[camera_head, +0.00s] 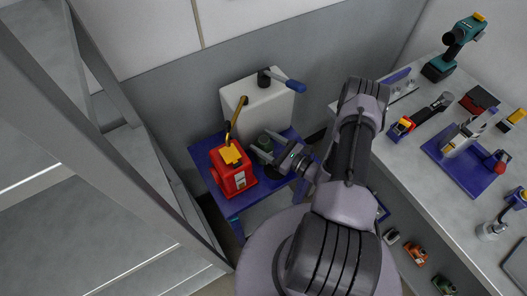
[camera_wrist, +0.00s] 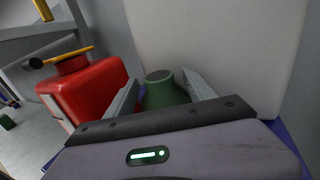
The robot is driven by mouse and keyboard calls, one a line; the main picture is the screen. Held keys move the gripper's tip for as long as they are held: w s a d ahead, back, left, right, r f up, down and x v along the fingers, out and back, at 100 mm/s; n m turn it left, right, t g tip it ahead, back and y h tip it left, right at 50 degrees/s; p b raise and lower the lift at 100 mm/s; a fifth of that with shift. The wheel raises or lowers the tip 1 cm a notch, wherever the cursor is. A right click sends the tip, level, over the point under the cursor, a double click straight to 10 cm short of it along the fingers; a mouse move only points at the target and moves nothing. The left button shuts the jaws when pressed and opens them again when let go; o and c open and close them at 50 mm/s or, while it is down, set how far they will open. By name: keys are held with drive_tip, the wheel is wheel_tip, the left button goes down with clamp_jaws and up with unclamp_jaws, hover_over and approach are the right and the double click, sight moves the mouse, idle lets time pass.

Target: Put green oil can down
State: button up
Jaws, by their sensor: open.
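The green oil can (camera_head: 265,143) stands on a small blue table (camera_head: 205,151), between a red can and a white container. In the wrist view the green oil can (camera_wrist: 164,92) is upright, between my two fingers. My gripper (camera_head: 262,150) is open around it, with a finger on each side; in the wrist view my gripper (camera_wrist: 162,92) shows a gap at the left finger, and contact at the right is unclear. The oil can's lower part is hidden by my gripper.
The red can (camera_head: 232,172) with a yellow spout stands close on the left. The white container (camera_head: 258,103) with a blue-handled tool on top is behind. A grey workbench (camera_head: 424,150) with several tools stands at right; a metal frame (camera_head: 122,90) rises at left.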

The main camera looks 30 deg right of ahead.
drive_tip(key=shift+w+r, duration=0.1)
clamp_jaws()
idle(0.4)
